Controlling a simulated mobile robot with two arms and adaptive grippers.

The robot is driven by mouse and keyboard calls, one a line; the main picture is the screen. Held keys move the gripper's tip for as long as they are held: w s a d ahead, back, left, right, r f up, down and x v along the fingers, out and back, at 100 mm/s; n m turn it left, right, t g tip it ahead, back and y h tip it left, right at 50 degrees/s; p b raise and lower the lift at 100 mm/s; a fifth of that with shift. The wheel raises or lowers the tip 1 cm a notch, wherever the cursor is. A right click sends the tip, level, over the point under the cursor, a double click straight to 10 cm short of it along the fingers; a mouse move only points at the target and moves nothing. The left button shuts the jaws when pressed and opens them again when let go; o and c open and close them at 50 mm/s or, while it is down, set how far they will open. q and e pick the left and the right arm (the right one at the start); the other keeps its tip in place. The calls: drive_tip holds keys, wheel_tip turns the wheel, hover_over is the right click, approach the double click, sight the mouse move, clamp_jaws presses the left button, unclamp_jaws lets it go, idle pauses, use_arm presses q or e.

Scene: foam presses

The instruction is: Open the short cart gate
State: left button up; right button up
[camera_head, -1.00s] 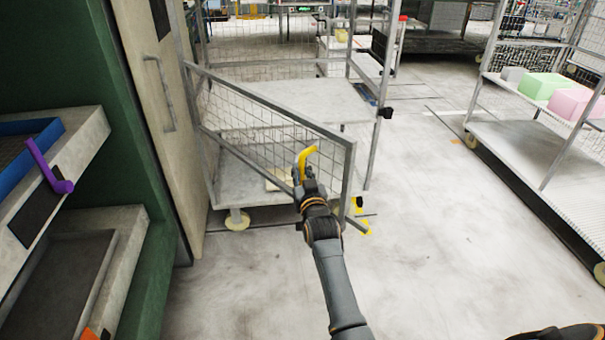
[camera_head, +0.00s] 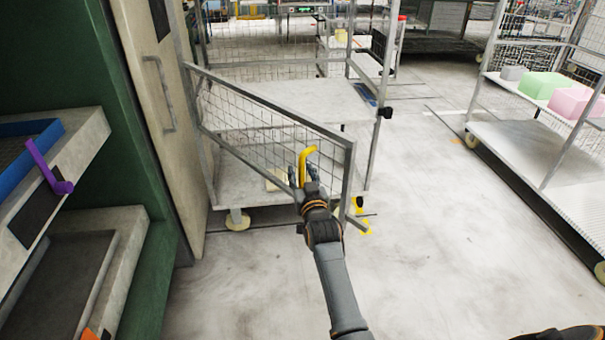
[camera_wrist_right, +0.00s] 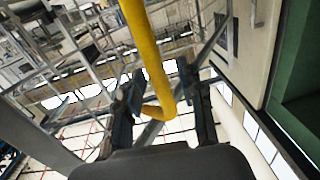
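The short cart gate (camera_head: 262,103) is a grey-framed wire mesh panel on the near side of a metal cart. Its left end is at the cart's left post, and its right end stands out from the cart towards me, so it is at least partly open. A bent yellow handle (camera_head: 305,165) is on the gate. My right gripper (camera_head: 305,175) is at the handle, with its fingers spread on either side. In the right wrist view the yellow handle (camera_wrist_right: 146,45) runs between the open fingers (camera_wrist_right: 160,95), with gaps visible. My left gripper is not in view.
The cart's shelf (camera_head: 310,98) is behind the gate. A tall beige door panel (camera_head: 160,110) stands close on the left, beside a green rack with trays (camera_head: 75,285). Another cart (camera_head: 530,150) with coloured boxes is at right. The floor between is clear.

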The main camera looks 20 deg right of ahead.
drive_tip(key=v, duration=0.7)
drive_tip(key=shift+s+d, duration=0.15)
drive_tip(key=shift+c, duration=0.2)
